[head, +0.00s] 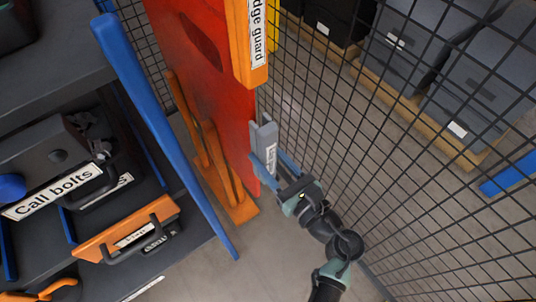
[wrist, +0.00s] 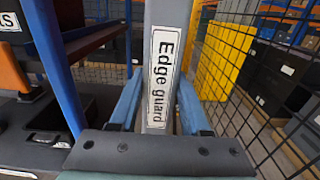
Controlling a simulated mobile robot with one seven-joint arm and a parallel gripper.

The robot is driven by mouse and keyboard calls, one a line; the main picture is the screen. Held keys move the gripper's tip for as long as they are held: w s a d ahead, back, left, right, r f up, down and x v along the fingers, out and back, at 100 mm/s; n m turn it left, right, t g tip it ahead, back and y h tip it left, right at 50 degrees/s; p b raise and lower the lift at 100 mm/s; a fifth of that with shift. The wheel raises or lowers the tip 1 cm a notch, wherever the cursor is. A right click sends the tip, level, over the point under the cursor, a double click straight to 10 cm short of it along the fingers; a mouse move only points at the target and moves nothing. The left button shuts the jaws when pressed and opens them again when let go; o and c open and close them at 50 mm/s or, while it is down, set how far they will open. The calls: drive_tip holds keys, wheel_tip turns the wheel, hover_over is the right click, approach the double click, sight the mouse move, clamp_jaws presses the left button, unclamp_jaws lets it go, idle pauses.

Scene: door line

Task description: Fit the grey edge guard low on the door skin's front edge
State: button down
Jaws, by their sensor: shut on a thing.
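The red door skin (head: 218,95) stands upright in the head view, its front edge on the right. My gripper (head: 268,168) has blue fingers shut on the grey edge guard (head: 264,138), low beside that front edge. The guard is upright; I cannot tell whether it touches the edge. In the wrist view the grey edge guard (wrist: 171,22), labelled "Edge guard", stands between my gripper's fingers (wrist: 158,105). The door skin does not show clearly there. An orange edge guard (head: 242,45), its label partly cut off, is higher at the door's front edge.
An orange stand (head: 240,212) is at the door's foot. Black mesh fencing (head: 400,170) runs close on the right. A blue post (head: 160,130) and shelves with a "Call bolts" bin (head: 55,190) are on the left. Bare floor (head: 210,270) lies below.

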drive_tip(key=shift+b+x, duration=0.55)
drive_tip(key=shift+x, duration=1.05)
idle(1.1)
drive_tip(key=shift+c, duration=1.4)
unclamp_jaws()
drive_tip(key=shift+s, duration=0.1)
drive_tip(key=v, duration=1.2)
drive_tip(key=shift+s+d+b, duration=0.25)
drive_tip(key=shift+s+b, duration=0.05)
drive_tip(key=shift+b, duration=0.1)
